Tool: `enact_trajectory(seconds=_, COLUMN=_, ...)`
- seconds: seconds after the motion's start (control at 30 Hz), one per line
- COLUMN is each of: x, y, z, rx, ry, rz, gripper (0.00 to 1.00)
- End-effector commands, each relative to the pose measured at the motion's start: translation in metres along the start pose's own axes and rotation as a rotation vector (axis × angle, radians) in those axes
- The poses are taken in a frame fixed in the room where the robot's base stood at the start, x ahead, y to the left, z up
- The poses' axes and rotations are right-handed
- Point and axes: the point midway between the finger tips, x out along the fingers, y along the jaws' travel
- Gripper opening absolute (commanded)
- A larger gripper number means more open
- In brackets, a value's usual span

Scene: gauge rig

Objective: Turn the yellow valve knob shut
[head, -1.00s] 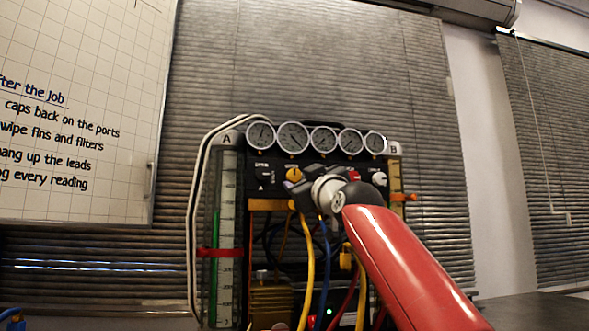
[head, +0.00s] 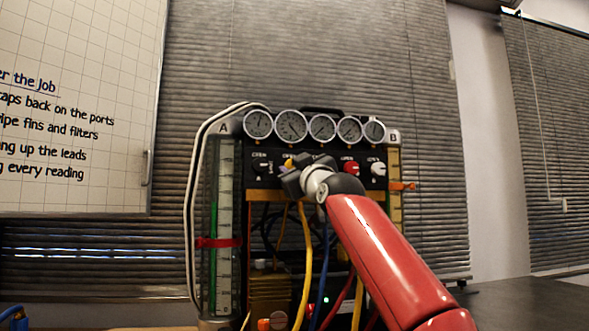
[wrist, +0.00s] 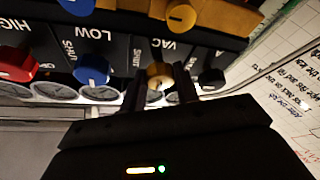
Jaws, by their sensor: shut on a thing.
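The yellow valve knob (head: 288,163) is on the black panel under the row of gauges, mostly hidden behind my gripper (head: 291,177) in the head view. In the wrist view, which is upside down, the yellow knob (wrist: 159,74) sits between the two fingers of my gripper (wrist: 160,84). The fingers are shut on it, one on each side. The panel by it reads VAC and SHUT. The knob's pointer direction is too small to tell.
A blue knob (wrist: 92,70) and a red knob (head: 350,168) are to one side, a black knob (head: 261,167) to the other. A white knob (head: 378,169) is at the right end. Several gauges (head: 322,127) stand above; yellow (head: 306,260) and blue hoses hang below.

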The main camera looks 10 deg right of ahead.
Motion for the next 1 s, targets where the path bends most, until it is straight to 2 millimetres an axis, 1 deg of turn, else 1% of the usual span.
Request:
enact_trajectory(seconds=0.23, x=-0.0001, y=-0.0003, z=-0.0004, rx=0.009, ry=0.0, rz=0.005, gripper=0.08)
enact_trajectory(seconds=0.47, x=-0.0002, y=-0.0016, z=-0.0013, rx=0.081, ry=0.0, rz=0.034, gripper=0.08)
enact_trajectory(seconds=1.0, x=0.0002, y=-0.0067, z=-0.0032, rx=0.403, ry=0.003, rz=0.162, gripper=0.08)
